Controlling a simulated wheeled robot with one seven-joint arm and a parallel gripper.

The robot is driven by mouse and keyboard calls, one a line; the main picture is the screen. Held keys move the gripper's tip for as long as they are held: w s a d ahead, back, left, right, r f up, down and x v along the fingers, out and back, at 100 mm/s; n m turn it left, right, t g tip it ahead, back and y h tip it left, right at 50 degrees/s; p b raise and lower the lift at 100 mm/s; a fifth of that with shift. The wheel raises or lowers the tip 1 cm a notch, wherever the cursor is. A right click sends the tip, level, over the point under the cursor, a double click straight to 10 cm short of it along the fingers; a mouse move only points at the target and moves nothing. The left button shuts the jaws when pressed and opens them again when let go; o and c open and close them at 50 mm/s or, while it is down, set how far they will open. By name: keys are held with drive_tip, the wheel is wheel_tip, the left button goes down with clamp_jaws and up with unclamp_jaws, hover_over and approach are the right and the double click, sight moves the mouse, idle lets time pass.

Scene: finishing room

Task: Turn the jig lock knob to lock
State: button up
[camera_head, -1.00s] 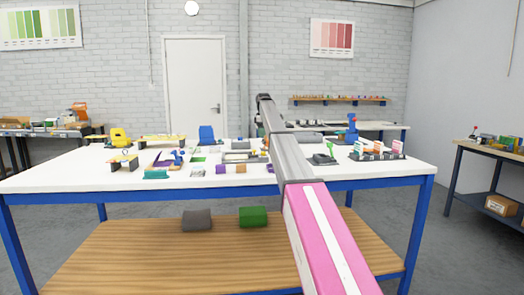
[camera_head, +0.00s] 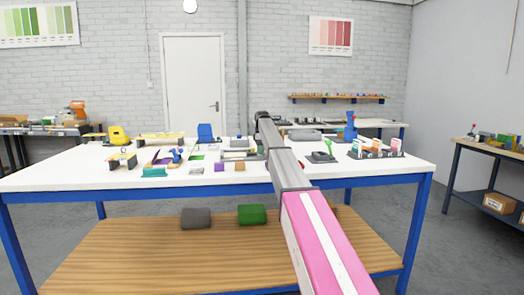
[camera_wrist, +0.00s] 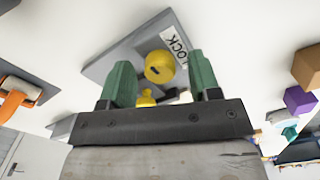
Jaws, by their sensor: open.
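The yellow knob (camera_wrist: 159,67) with a dark slot sits on a grey jig plate (camera_wrist: 112,72) in the wrist view. A white label (camera_wrist: 176,43) reading LOCK lies on the plate just beyond the knob. My gripper (camera_wrist: 158,62) is open, with one green finger on each side of the knob. Gaps show between the fingers and the knob in this view; contact cannot be told. A smaller yellow part (camera_wrist: 146,98) shows near the gripper's body, partly hidden. In the head view my arm hides the gripper, and I cannot make out the knob.
A brown block (camera_wrist: 308,66), a purple block (camera_wrist: 299,101) and a teal object (camera_wrist: 290,132) lie to the right in the wrist view. An orange item (camera_wrist: 14,102) is at left. The white table (camera_head: 80,175) carries many small items around my arm.

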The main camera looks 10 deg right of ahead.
drive_tip(key=c, duration=0.9)
drive_tip(key=shift+m, duration=0.4)
drive_tip(key=m, duration=1.2)
drive_tip(key=shift+m, duration=2.6)
